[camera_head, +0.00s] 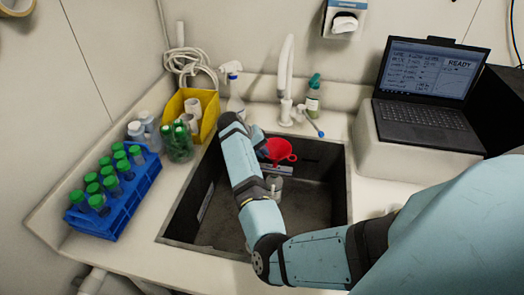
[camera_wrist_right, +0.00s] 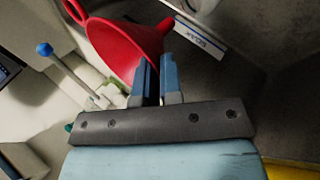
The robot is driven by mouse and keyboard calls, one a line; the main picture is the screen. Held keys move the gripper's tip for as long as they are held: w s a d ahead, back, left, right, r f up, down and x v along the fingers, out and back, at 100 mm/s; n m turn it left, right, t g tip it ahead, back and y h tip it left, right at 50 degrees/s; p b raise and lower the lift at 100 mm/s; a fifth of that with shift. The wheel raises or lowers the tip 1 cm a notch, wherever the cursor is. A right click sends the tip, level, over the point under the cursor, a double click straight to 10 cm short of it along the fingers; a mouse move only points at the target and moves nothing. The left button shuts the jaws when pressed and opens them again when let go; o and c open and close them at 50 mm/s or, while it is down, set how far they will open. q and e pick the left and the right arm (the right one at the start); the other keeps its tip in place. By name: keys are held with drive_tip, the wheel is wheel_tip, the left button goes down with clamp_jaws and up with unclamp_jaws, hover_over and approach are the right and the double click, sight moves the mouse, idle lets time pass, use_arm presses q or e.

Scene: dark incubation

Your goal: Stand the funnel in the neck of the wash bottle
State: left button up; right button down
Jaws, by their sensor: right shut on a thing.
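The red funnel (camera_head: 279,149) is up over the back part of the sink, its wide mouth upward and tilted. My right gripper (camera_head: 262,145) is shut on it, though my own arm partly hides the grip in the head view. In the right wrist view the funnel (camera_wrist_right: 125,42) is at the tips of the two blue fingers (camera_wrist_right: 158,65). A small pale bottle (camera_head: 273,187), which looks like the wash bottle, stands in the sink below the funnel. The funnel looks apart from it. My left gripper is not in view.
The sink (camera_head: 320,195) has raised walls around the bottle. A white tap (camera_head: 286,75) and a green-topped bottle (camera_head: 313,97) stand behind it. A yellow bin (camera_head: 208,108) and a blue tube rack (camera_head: 130,205) are at left. A laptop (camera_head: 425,90) is at right.

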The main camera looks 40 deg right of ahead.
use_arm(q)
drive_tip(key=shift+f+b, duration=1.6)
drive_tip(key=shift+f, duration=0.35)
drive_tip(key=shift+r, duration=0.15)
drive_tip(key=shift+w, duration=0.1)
use_arm(e)
wheel_tip(320, 180, down, 7)
drive_tip(key=shift+r, duration=0.2)
drive_tip(key=c, duration=0.8)
unclamp_jaws()
